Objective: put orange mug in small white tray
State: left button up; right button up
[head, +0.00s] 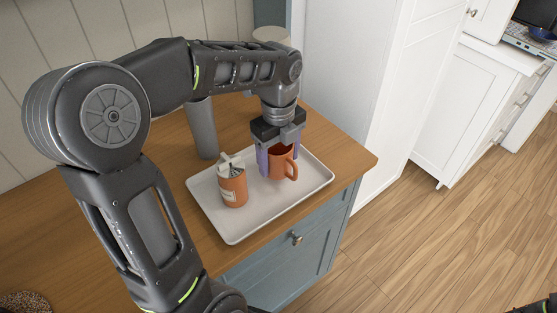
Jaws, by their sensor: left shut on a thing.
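The orange mug (280,163) is in my left gripper (277,160), over the right part of the white tray (236,237). The gripper points down with its fingers at the mug's sides, and it is shut on the mug. The mug is upright with its handle to the right. I cannot tell whether its base touches the tray. An orange canister with a white top (233,187) stands in the tray, left of the mug. A small dark part of my right arm shows at the bottom right corner, but its gripper is not seen.
The tray lies on a wooden counter (345,160) above a blue-grey cabinet (290,255). A grey cylinder (202,130) stands behind the tray. A dark speckled round thing (25,302) is at the bottom left. Open wooden floor (440,240) lies to the right.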

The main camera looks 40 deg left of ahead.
pick_arm(q)
jog(key=shift+f, duration=0.7)
jog(key=shift+f, duration=0.2)
jog(key=o, duration=1.7)
jog(key=shift+r, duration=0.1)
jog(key=shift+c, duration=0.2)
notch_tip(320, 180, up, 12)
jog(key=p, duration=0.1)
jog(key=shift+r, duration=0.15)
